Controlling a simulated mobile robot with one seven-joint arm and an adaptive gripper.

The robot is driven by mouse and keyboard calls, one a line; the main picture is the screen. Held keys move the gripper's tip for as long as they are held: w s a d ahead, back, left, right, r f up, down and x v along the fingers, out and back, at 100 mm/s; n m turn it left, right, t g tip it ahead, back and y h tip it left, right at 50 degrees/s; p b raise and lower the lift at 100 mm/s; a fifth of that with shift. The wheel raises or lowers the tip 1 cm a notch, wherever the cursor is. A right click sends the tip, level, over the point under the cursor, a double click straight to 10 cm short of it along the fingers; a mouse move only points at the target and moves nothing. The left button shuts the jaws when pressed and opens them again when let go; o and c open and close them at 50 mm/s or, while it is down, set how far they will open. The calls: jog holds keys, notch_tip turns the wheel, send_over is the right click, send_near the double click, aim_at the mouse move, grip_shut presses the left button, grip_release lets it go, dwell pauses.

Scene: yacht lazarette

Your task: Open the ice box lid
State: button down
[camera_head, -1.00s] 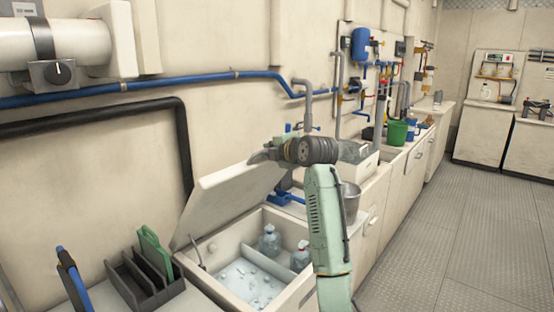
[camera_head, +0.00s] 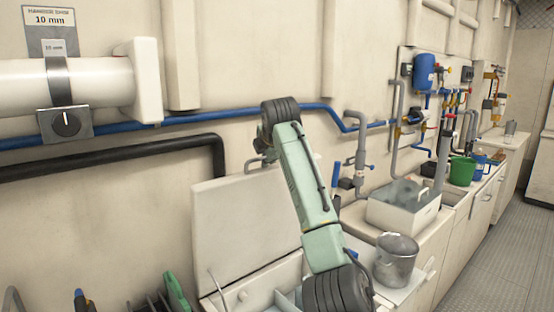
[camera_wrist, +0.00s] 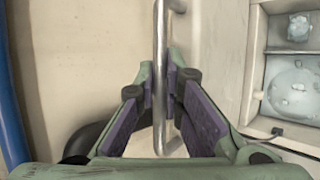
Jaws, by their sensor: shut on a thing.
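The ice box lid (camera_head: 235,230) is a cream panel raised steeply, near the wall, in the head view. My gripper (camera_wrist: 171,78) has its purple-padded fingers closed around the metal bar handle (camera_wrist: 160,35) in the wrist view. In the head view the gripper is mostly hidden behind my arm at the lid's top edge. The ice box (camera_head: 248,288) below is open, its lower part cut off by the frame and my arm. In the wrist view, ice (camera_wrist: 294,82) shows inside its compartments at right.
A blue pipe (camera_head: 210,116) and a black pipe (camera_head: 110,158) run along the wall behind the lid. A green-handled item (camera_head: 176,290) is at lower left.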

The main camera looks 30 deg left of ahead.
jog(key=shift+f, duration=0.2)
jog(key=c, duration=2)
grip_release()
jog(key=shift+o, duration=0.2)
jog(key=v, duration=1.2)
jog(key=shift+a, duration=0.1)
